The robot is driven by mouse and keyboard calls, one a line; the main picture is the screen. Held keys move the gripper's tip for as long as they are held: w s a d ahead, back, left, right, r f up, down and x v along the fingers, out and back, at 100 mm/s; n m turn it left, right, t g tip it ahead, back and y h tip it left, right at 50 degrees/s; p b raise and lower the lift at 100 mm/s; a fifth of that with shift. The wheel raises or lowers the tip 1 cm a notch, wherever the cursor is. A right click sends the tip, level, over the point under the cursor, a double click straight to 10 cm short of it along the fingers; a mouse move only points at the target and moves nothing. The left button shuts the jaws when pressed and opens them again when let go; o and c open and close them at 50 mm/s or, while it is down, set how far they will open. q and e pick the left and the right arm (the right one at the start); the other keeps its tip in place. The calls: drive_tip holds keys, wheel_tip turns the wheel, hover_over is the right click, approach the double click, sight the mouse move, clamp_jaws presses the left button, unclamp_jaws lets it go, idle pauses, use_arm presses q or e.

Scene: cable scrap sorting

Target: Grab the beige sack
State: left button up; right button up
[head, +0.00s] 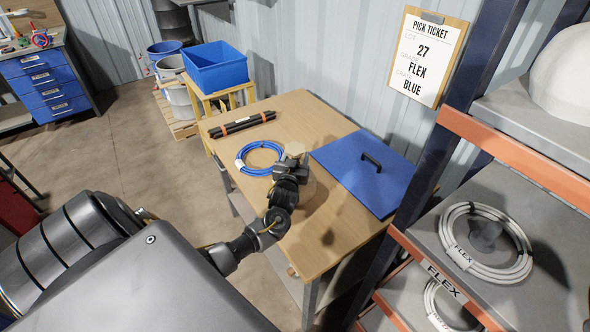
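A small beige piece (295,148), perhaps the top of the beige sack, shows just beyond my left gripper (291,163) on the wooden table. A tan rounded patch shows beside the wrist, but I cannot tell whether it belongs to the sack. The gripper is dark and small in the head view, over the middle of the table. Its fingers are hard to make out, and I cannot tell whether they are open or touch the beige piece. My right gripper is out of view.
On the table (290,108) lie a blue cable coil (243,160), strapped black rods (240,124) and a blue panel with a black handle (340,178). A blue bin (215,70) stands behind. A shelf rack (480,135) with white coils (450,245) stands close at the right.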

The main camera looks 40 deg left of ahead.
use_arm(q)
drive_tip(key=shift+c, duration=0.2)
clamp_jaws()
idle(0.8)
idle(0.4)
drive_tip(key=shift+w+r, duration=0.1)
drive_tip(key=shift+r, duration=0.05)
